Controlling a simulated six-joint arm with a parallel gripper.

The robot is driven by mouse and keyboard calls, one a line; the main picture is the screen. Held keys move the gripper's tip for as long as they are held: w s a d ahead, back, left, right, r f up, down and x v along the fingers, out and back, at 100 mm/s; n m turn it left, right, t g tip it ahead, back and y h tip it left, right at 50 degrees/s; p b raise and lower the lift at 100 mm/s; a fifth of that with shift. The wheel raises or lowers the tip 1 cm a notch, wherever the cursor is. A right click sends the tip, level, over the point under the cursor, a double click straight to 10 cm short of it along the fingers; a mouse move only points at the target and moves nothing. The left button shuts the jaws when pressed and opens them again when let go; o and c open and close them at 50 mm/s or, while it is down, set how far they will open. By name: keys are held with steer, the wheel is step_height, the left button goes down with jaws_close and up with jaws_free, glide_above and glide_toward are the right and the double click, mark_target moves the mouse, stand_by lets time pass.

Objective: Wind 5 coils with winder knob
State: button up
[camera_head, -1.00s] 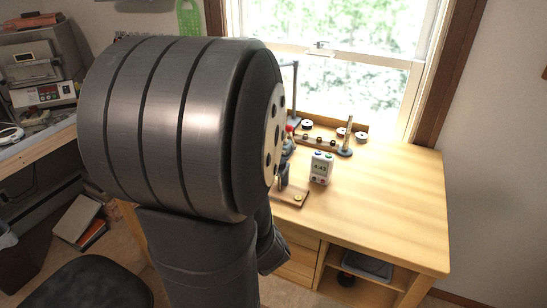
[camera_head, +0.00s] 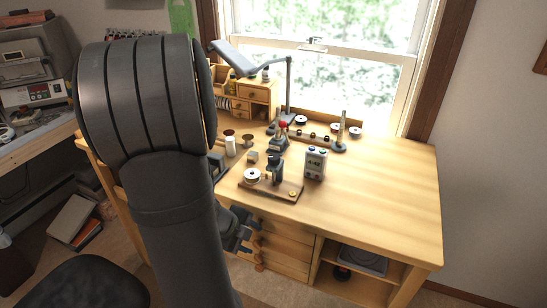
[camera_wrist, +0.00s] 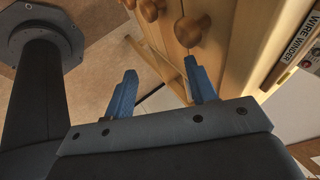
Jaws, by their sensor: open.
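The winder stands near the front edge of the desk in the head view. It has a brown wooden base (camera_head: 282,190), a white spool (camera_head: 252,175), a dark upright part (camera_head: 275,170) and a small brass-coloured round piece (camera_head: 292,194) at its right end. I cannot tell which part is the knob. In the wrist view a board edge labelled "WIRE WINDER" (camera_wrist: 298,52) is at upper right. My gripper (camera_wrist: 162,88) has two blue fingers, apart and empty, beside the drawer fronts.
Round drawer knobs (camera_wrist: 192,30) are close to my fingers. A desk lamp (camera_head: 240,62) and a small drawer cabinet (camera_head: 250,97) are behind. The desk's right side (camera_head: 390,190) is clear.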

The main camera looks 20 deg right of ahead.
steer(key=w+r+m+g+h, duration=0.1)
steer(key=w+r+m+h, duration=0.4)
steer(key=r+m, duration=0.4)
steer(key=m+h, duration=0.7)
steer(key=m, duration=1)
glide_toward(273, 157)
steer(key=d, duration=1)
steer(key=shift+w+d+r, duration=0.1)
steer(key=shift+w, duration=0.05)
steer(key=c, duration=1)
